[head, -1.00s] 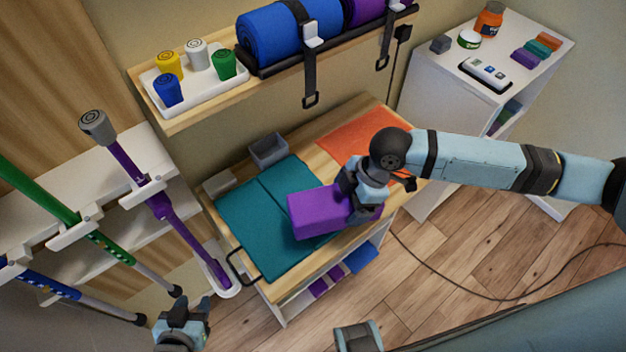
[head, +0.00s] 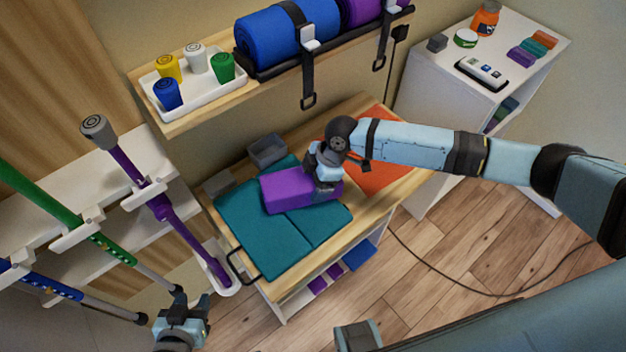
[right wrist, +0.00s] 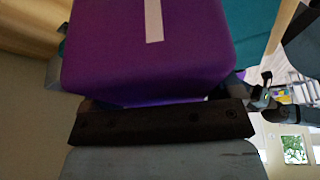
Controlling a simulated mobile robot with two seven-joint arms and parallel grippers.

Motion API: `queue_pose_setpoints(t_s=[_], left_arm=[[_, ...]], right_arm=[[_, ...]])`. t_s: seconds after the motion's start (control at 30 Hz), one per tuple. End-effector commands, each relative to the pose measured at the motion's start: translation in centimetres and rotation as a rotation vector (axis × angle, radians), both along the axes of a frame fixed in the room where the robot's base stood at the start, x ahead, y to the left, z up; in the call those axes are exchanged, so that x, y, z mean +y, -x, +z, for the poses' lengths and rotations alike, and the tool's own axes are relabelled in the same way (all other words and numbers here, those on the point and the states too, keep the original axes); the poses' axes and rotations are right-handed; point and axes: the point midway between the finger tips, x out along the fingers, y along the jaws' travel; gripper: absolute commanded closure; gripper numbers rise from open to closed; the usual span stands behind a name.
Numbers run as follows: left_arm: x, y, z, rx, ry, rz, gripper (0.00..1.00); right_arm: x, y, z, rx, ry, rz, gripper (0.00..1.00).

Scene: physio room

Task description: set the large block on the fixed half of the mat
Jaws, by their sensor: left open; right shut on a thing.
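My right gripper (head: 322,186) is shut on the block's right end. The right wrist view shows the block (right wrist: 150,50), with a pale stripe, against the dark gripper edge (right wrist: 160,125). My left gripper (head: 190,304) is open and empty, low at the left, in front of the bench. The block and gripper hide part of the mat.
The mat lies on a wooden bench (head: 392,190) with a black handle (head: 240,268) at its front-left corner. A grey bin (head: 267,152) and a small grey block (head: 218,185) stand behind the mat. An orange mat (head: 378,178) lies right. A shelf (head: 205,115) overhangs the back.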

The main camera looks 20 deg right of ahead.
Motion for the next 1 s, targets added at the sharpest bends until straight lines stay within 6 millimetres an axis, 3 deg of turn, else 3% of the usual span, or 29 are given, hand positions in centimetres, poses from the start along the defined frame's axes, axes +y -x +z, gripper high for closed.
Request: queue_pose_setpoints(t_s=[0.13,0.43,0.47,0.5,0.83,1.0], left_arm=[[0.0,0.0,0.4,0.000,0.000,0.000,0.57],[0.0,0.0,0.2,-0.001,0.000,0.001,0.57],[0.0,0.0,0.3,-0.001,0.000,0.001,0.57],[0.1,0.0,0.3,-0.001,0.000,0.001,0.57],[0.1,0.0,0.3,-0.001,0.000,0.001,0.57],[0.1,0.0,0.1,-0.001,-0.001,0.000,0.57]], right_arm=[[0.1,-0.4,-1.1,-0.001,0.000,0.000,0.43],[0.1,-0.4,-1.5,-0.001,0.000,0.000,0.43],[0.1,-0.4,-1.5,-0.001,0.000,0.000,0.10],[0.1,-0.4,-1.4,-0.001,0.000,0.000,0.01],[-0.1,-0.4,-0.9,-0.002,0.001,-0.001,0.00],[-1.1,-0.4,1.6,-0.004,0.000,-0.001,0.00]])
